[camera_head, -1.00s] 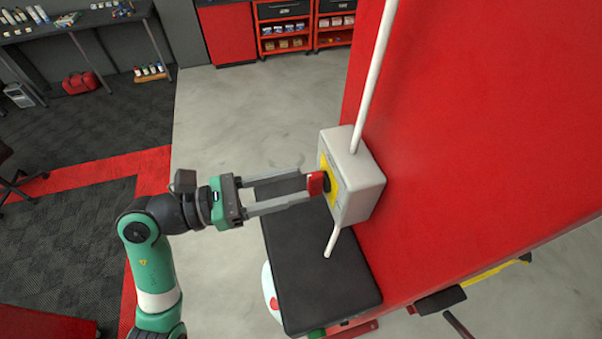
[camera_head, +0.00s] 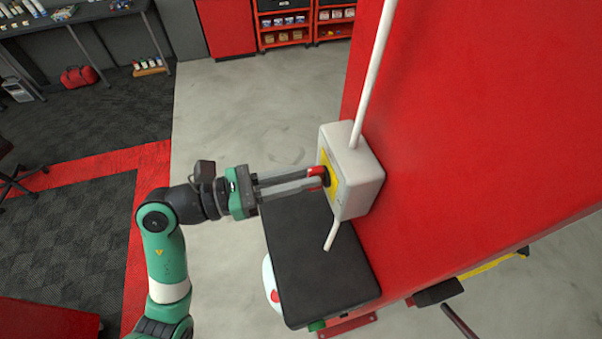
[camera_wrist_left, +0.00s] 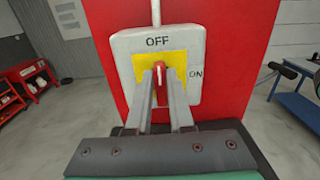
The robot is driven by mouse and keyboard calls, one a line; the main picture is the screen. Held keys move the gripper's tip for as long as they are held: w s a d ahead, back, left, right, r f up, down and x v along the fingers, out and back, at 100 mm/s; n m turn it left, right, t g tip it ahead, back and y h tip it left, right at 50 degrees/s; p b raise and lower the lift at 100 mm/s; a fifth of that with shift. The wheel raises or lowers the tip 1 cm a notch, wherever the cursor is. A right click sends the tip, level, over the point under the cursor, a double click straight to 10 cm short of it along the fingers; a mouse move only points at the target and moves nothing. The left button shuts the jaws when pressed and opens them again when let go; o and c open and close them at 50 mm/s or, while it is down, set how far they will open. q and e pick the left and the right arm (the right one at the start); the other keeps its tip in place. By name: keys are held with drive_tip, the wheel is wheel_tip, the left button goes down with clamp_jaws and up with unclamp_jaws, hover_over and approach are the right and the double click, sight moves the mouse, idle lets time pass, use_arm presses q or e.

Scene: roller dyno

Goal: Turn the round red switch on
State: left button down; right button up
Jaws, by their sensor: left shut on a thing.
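The round red switch (camera_wrist_left: 160,68) sits on a yellow plate (camera_wrist_left: 144,63) on the front of a grey-white box (camera_head: 359,184). In the left wrist view the box bears OFF above the switch and ON to its right. The switch's white mark points up, toward OFF. My left gripper (camera_head: 326,176) has its fingers around the switch and is shut on it. In the head view the fingers hide most of the switch. My right gripper is in neither view.
The box is fixed to a large red panel (camera_head: 480,130), with white conduit (camera_head: 375,65) above and below it. A black platform (camera_head: 317,265) lies beneath my left gripper. Red shelves (camera_head: 305,25) stand far back.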

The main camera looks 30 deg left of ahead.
use_arm(q)
drive_tip(key=m+b, duration=0.5)
drive_tip(key=f+m+b, duration=0.1)
drive_tip(key=m+b, duration=0.4)
drive_tip(key=s+d+m+b, duration=0.1)
drive_tip(key=m+b, duration=0.4)
drive_tip(key=shift+f, duration=0.25)
drive_tip(key=shift+m+b, duration=1.6)
drive_tip(key=shift+b, duration=0.05)
drive_tip(key=c, duration=0.8)
unclamp_jaws()
